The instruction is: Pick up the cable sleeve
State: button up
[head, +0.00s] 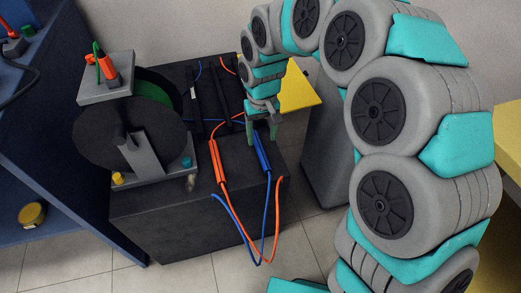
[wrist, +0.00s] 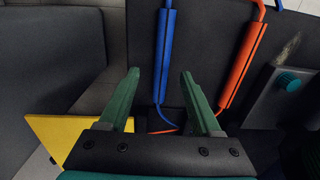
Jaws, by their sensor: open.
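A blue cable sleeve (head: 261,150) and an orange cable sleeve (head: 217,162) sit around cables of the same colours on the black box. Both sleeves also show in the wrist view, the blue one (wrist: 164,55) near the middle and the orange one (wrist: 242,62) to its right. My gripper (head: 262,137) points down over the box at the blue sleeve's upper end. Its green fingers (wrist: 160,76) are open and empty. In the wrist view the blue sleeve appears between the fingertips; I cannot tell how far below them it is.
The black box (head: 150,228) carries a dark reel (head: 115,140) on a grey stand, left of the sleeves. The cables loop over the box's front edge. A yellow panel (head: 298,92) lies behind my gripper. Blue shelving (head: 60,160) stands at the left. Tiled floor is free in front.

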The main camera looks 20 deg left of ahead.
aim_at(260, 149)
notch_tip(260, 149, down, 5)
jog(key=shift+s+a+f+p, duration=0.1)
jog(key=shift+a+p, duration=0.05)
jog(key=shift+p, duration=0.15)
jog(key=shift+c, duration=0.2)
grip_shut()
dwell(0.4)
